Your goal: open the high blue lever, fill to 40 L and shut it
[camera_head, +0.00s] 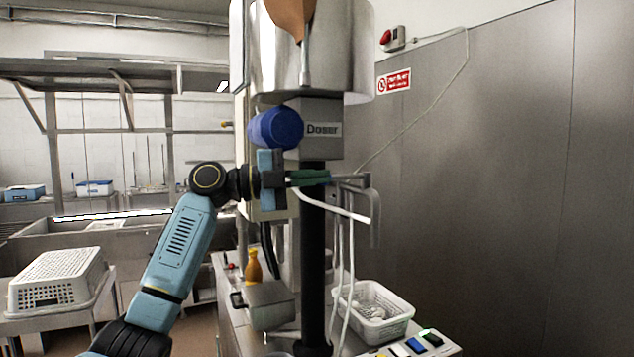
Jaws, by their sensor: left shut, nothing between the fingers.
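The doser (322,130) is a grey box with a dark label, under a large shiny steel vessel (340,60). A rounded blue part (275,128) sticks out at its left; I cannot tell whether this is the high blue lever. My left gripper (326,177) is shut and empty, pointing right, just below the doser box and in front of the black column (313,250). Its fingers look dark green. They are close to a grey bent pipe (372,190); I cannot tell whether they touch it. No litre reading is legible. My right gripper is out of view.
A white perforated basket (372,312) stands on the counter below, near coloured switches (415,345). An orange-brown bottle (254,266) stands behind a metal box (270,304). Another white basket (58,278) rests upside down at left. A grey wall (500,180) closes the right side.

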